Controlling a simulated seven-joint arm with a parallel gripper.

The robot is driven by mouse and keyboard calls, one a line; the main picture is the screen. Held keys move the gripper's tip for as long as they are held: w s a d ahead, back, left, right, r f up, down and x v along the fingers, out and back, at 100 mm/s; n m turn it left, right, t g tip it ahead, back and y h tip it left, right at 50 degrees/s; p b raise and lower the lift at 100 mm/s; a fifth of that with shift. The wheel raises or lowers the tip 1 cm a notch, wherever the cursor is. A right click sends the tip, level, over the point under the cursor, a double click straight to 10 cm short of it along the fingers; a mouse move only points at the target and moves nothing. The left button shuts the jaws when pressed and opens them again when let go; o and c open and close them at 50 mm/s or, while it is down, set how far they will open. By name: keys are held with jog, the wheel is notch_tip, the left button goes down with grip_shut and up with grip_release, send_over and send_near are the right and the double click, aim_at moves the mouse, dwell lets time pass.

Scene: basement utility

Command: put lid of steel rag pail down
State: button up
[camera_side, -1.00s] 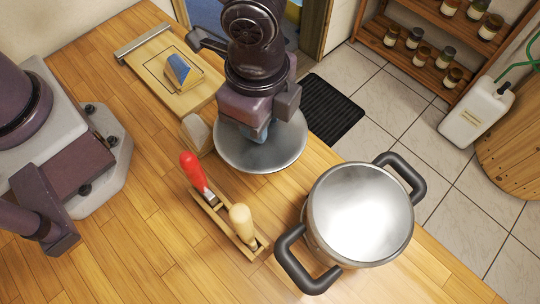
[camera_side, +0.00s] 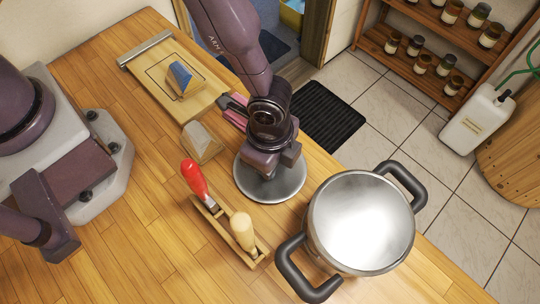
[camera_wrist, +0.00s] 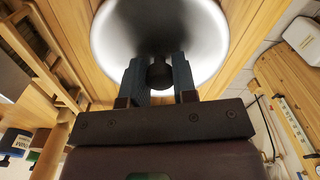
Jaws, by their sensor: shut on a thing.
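The lid (camera_side: 287,188) is a round steel disc with a dark knob (camera_wrist: 159,74). My gripper (camera_side: 268,170) is above the lid, its fingers mostly hidden by the wrist in the side view. In the wrist view my gripper (camera_wrist: 158,80) has a finger on each side of the knob and is shut on it. The lid looks level and close to the wooden worktop; I cannot tell whether it touches. The steel pail (camera_side: 361,218), with two black handles, stands to the right of the lid, apart from it.
A wooden holder (camera_side: 229,229) with a red-handled tool (camera_side: 194,179) and a pale-handled one (camera_side: 242,230) is left of and nearer than the lid. A grey-beige block (camera_side: 201,143) and a board (camera_side: 160,80) with a blue-topped block (camera_side: 181,77) lie further back.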

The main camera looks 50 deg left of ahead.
jog(key=shift+f, duration=0.1)
jog(key=o, duration=0.9)
